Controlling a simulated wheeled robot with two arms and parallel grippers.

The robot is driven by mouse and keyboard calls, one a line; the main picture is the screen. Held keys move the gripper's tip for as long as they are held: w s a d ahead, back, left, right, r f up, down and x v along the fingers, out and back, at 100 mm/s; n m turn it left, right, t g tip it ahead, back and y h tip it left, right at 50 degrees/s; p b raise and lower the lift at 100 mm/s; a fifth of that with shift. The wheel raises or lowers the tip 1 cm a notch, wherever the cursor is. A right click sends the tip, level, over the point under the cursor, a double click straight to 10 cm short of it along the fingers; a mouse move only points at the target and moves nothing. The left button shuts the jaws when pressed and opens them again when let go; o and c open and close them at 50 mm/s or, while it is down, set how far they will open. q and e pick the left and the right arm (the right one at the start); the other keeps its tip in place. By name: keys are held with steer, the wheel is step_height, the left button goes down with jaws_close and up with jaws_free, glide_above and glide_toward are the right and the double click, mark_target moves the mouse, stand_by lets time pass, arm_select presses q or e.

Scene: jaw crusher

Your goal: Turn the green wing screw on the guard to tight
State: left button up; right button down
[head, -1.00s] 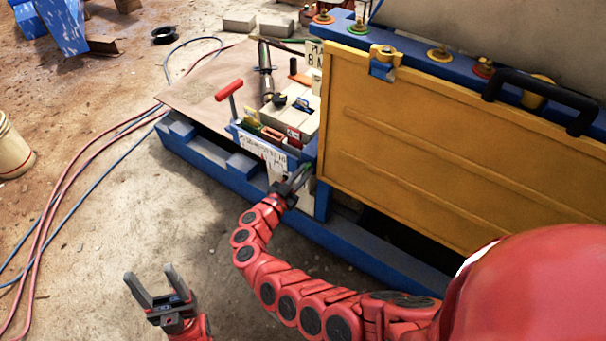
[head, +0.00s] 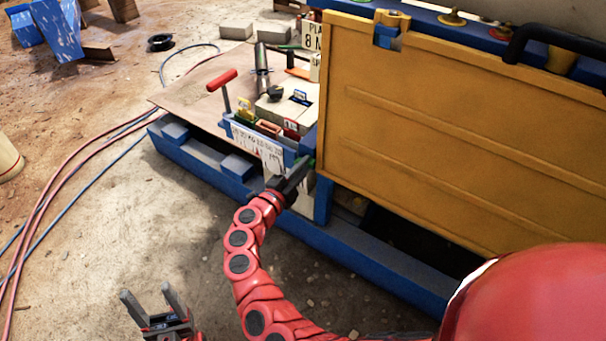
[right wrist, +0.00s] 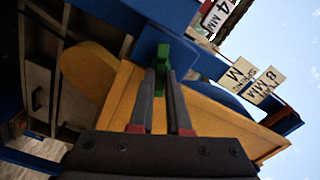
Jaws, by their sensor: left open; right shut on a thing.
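The green wing screw (right wrist: 163,58) shows in the right wrist view between my right fingertips, in front of a blue bracket (right wrist: 150,38). In the head view only a small green bit (head: 311,163) shows at the tip of my right gripper (head: 302,172). My right gripper, also in the right wrist view (right wrist: 161,82), is shut on the screw. The yellow guard (head: 420,130) is a large panel just right of the gripper. My left gripper (head: 158,305) is open and empty, low above the ground at the bottom left. The screw's turn angle is hard to tell.
A blue frame rail (head: 345,258) runs along the ground below the guard. A tray with blocks and a red-handled tool (head: 222,80) stand left of the guard. Red and blue hoses (head: 75,180) lie on the left floor. Bare ground surrounds my left gripper.

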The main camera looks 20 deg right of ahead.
steer(key=shift+f+m+b, duration=0.2)
steer(key=shift+m+b, duration=0.95)
steer(key=shift+f+m+b, duration=0.15)
steer(key=shift+m+b, duration=0.95)
steer(key=shift+m, duration=0.05)
steer(key=c, duration=0.9)
jaws_free()
steer(key=shift+r, duration=0.1)
steer(key=shift+s+a, duration=0.1)
steer(key=shift+a, duration=0.05)
